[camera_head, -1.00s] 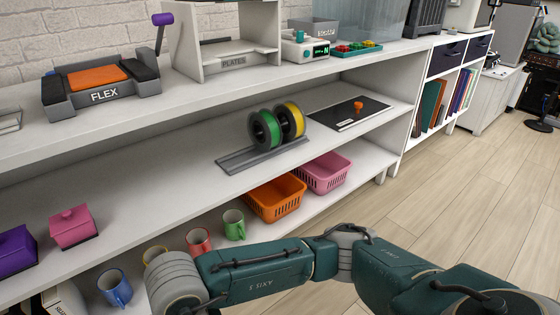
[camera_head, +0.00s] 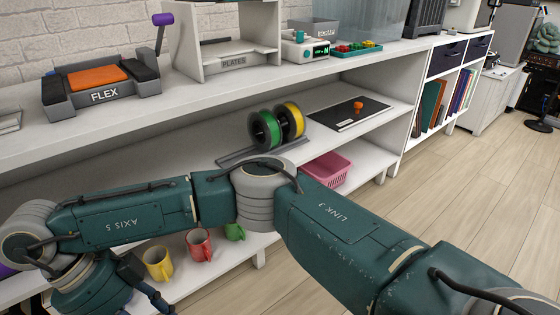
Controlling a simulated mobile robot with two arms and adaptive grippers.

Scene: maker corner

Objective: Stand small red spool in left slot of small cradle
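No red spool shows in view. A grey rail-like stand (camera_head: 226,161) lies on the middle shelf; I cannot tell whether it is the small cradle. A green spool (camera_head: 265,130) and a yellow spool (camera_head: 296,120) stand upright side by side on it. My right arm crosses the front of the shelves from the lower right to the left. At its end, at the lower left, a dark part that may be my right gripper shows; its fingertips cannot be made out. My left gripper is not in view.
A black board (camera_head: 349,114) with an orange knob lies right of the spools. Below are a pink basket (camera_head: 328,170), a yellow mug (camera_head: 159,263), a red mug (camera_head: 199,245) and a partly hidden green mug (camera_head: 235,232). Wooden floor (camera_head: 480,190) is open at right.

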